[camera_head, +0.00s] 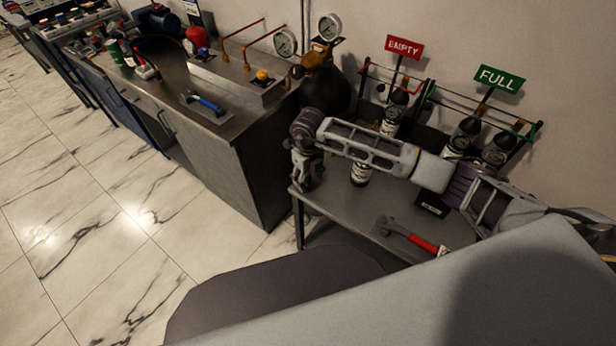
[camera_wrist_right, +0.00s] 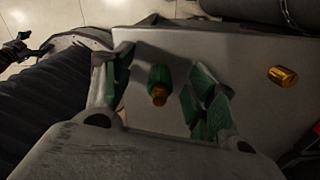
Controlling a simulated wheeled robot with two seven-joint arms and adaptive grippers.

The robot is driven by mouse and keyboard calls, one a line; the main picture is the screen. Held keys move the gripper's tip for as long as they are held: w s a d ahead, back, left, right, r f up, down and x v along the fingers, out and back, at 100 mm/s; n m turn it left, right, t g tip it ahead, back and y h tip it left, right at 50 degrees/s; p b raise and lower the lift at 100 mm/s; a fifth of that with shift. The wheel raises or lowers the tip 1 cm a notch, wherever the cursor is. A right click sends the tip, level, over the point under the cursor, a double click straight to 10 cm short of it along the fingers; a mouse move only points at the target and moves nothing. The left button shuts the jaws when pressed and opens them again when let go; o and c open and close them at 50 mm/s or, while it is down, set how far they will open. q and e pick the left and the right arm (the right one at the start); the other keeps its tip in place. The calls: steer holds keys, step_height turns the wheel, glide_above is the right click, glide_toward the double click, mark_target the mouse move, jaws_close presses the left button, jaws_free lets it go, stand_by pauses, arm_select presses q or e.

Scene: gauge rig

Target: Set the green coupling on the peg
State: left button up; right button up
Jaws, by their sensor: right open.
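The green coupling (camera_wrist_right: 159,76), a short green cylinder with a brass end, shows in the right wrist view on the grey table top. My right gripper (camera_wrist_right: 163,78) is open, with one green-padded finger on each side of the coupling; gaps show on both sides. In the head view my right gripper (camera_head: 306,180) points down at the left end of the grey table (camera_head: 340,205) and hides the coupling. A small brass cylinder (camera_wrist_right: 282,76) is to the right in the wrist view; I cannot tell whether it is the peg. My left gripper is not in view.
A red-handled tool (camera_head: 412,237) lies near the table's front. A dark bottle (camera_head: 360,174) stands under my right forearm. Racks with EMPTY (camera_head: 404,47) and FULL (camera_head: 499,78) signs hold bottles behind. A workbench (camera_head: 240,125) with gauges adjoins on the left.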

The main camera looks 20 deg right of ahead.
steer(key=shift+r, duration=6)
